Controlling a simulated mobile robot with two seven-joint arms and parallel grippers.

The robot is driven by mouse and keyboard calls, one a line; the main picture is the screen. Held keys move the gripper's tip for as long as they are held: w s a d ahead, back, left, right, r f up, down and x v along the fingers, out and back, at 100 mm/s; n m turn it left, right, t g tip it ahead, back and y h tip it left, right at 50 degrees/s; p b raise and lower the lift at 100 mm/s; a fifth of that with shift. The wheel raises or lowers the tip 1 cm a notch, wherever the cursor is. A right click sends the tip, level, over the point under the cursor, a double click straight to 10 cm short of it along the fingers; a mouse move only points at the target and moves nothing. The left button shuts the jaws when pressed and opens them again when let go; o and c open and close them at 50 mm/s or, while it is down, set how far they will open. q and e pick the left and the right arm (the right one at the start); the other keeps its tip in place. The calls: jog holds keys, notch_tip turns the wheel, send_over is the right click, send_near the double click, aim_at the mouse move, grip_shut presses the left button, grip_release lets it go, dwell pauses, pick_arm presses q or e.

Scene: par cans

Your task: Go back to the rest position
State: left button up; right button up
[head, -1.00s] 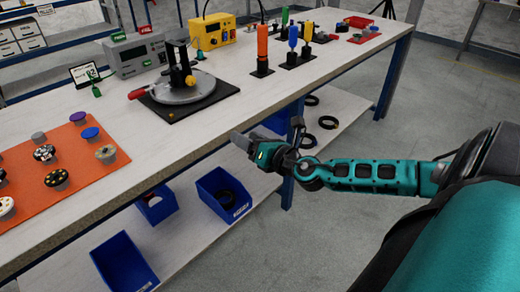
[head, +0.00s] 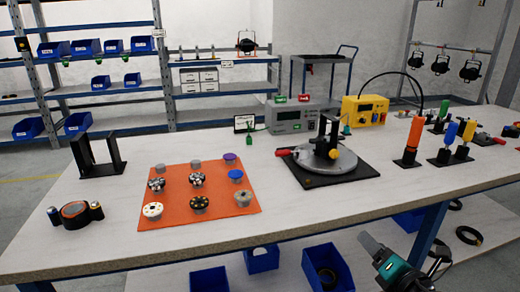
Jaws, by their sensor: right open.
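My right gripper (head: 376,252) shows at the bottom right of the head view, in front of the table's near edge and below the tabletop level in the picture. It is open, and I see nothing held in it. The rest of my right arm is mostly out of the frame. My left gripper is not in view.
The long table (head: 90,245) carries an orange mat (head: 180,215) with several connectors, a round fixture (head: 322,155) on a black plate, a grey meter (head: 300,119) and a yellow box (head: 364,111). Blue bins (head: 327,268) stand on the lower shelf. Shelving (head: 160,75) stands behind.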

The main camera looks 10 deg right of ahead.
pick_arm(q)
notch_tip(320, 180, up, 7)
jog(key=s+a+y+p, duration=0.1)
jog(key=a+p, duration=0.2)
jog(key=p, duration=0.7)
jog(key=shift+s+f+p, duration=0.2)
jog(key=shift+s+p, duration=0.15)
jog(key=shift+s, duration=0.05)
pick_arm(e)
jog(key=s+a+f+m+g+y, duration=0.1)
jog(key=s+a+m+g, duration=0.1)
jog(key=s+a+m, duration=0.6)
jog(key=s+a+f+m+g, duration=0.2)
jog(key=s+a+m, duration=0.6)
jog(key=m, duration=0.9)
jog(key=shift+s+a+f+g+y, duration=0.2)
jog(key=shift+a+f+g+y, duration=0.15)
jog(key=shift+a+g, duration=0.4)
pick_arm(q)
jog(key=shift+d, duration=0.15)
